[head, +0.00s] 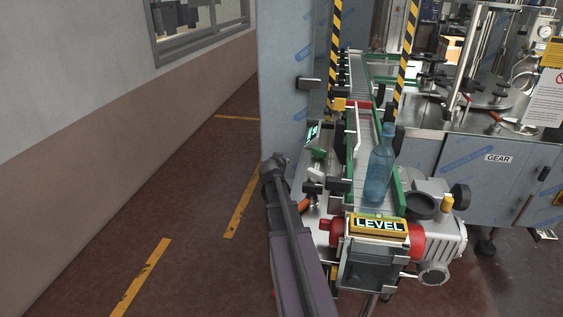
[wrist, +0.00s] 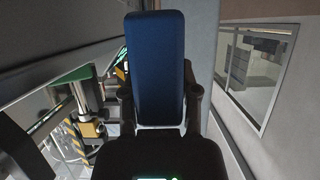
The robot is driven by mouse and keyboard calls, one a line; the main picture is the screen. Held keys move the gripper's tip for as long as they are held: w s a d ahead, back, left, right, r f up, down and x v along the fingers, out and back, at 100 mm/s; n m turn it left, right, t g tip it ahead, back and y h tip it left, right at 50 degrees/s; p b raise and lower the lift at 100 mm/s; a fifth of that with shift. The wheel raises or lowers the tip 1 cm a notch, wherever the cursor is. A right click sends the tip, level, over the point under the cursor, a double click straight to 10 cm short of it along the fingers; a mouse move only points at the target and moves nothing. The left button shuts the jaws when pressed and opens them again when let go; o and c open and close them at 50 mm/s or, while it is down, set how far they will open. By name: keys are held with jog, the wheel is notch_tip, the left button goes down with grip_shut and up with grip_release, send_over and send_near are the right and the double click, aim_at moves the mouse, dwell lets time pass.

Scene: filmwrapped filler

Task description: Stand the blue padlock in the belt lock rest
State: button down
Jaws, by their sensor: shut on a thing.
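The blue padlock (wrist: 158,60) fills the middle of the wrist view. My gripper (wrist: 160,97) is shut on it, with one dark finger on each side. A pale strip of the padlock shows low between the fingers, and the dark gripper body hides what lies below. In the head view my arm reaches up beside the conveyor's left side; the padlock and fingertips cannot be made out there. I cannot pick out the belt lock rest for certain. A small green-labelled fitting (head: 313,133) stands at the belt's left side, near my arm's end.
The conveyor belt (head: 368,150) carries a clear blue bottle (head: 380,165). A LEVEL sign (head: 378,226) is at its near end. Striped posts (head: 403,62) rise beside the belt. The filler cabinet (head: 480,170) is to the right. Open floor (head: 190,220) lies left.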

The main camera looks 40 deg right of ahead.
jog(key=shift+f+b, duration=1.3)
jog(key=shift+f, duration=0.05)
jog(key=shift+c, duration=1.3)
grip_release()
jog(key=shift+r, duration=0.1)
jog(key=shift+r, duration=0.1)
jog(key=shift+r+p, duration=1.35)
jog(key=shift+p, duration=0.2)
jog(key=shift+f+b, duration=1.65)
notch_tip(320, 180, up, 9)
jog(key=p, duration=0.9)
jog(key=shift+r, duration=0.2)
jog(key=shift+a, duration=0.1)
